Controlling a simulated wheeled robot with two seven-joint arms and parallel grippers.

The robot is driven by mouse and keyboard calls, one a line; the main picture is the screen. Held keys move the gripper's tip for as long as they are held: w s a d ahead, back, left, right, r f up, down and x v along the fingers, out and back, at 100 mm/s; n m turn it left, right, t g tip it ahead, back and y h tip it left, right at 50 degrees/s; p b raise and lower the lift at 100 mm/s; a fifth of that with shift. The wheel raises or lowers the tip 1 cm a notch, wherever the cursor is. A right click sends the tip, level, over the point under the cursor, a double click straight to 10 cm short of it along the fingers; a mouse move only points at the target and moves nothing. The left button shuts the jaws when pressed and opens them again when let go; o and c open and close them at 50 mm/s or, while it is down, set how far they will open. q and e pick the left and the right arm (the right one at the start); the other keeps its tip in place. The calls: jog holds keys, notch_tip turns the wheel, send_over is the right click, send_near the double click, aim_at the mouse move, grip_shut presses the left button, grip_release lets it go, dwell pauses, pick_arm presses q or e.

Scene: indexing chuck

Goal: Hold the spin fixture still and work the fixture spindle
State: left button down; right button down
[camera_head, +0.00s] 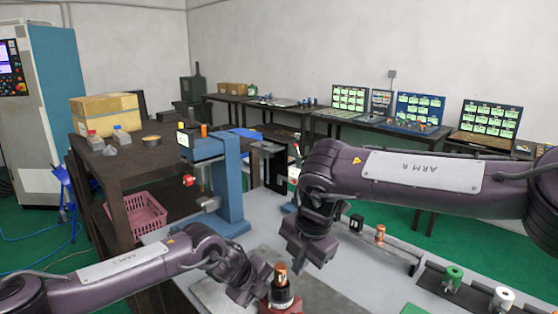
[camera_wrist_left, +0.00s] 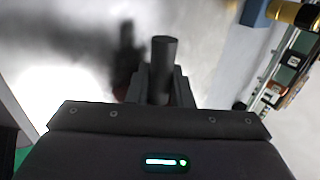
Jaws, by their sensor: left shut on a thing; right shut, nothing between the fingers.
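The spin fixture (camera_head: 283,301) stands upright on the bench at the bottom centre, with a red and black body. A copper-coloured spindle (camera_head: 281,273) rises from its top. My left gripper (camera_head: 262,291) is low against the fixture's left side. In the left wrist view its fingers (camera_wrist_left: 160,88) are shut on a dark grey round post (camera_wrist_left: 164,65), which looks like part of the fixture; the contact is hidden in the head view. My right gripper (camera_head: 306,260) points down, shut and empty, above and just to the right of the spindle, apart from it.
A blue press (camera_head: 225,180) stands behind my left arm. A rail with a black block (camera_head: 356,222) and a copper-topped part (camera_head: 380,233) lies to the right. Green (camera_head: 452,278) and white (camera_head: 501,299) rolls sit at the front right.

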jog(key=shift+f, duration=2.75)
jog(key=shift+w+a, duration=0.1)
jog(key=shift+a, duration=0.25)
jog(key=shift+s+a, duration=0.15)
jog(key=shift+s, duration=0.05)
jog(key=shift+s+a, duration=0.45)
jog(key=shift+s, duration=0.05)
jog(key=shift+s+a, duration=0.2)
jog(key=shift+a, duration=0.25)
jog(key=shift+s, duration=0.1)
jog(key=shift+s+d, duration=0.15)
jog(key=shift+s, duration=0.05)
notch_tip(320, 180, up, 6)
send_over(282, 305)
jog(key=s+d, duration=0.1)
jog(key=shift+d, duration=0.15)
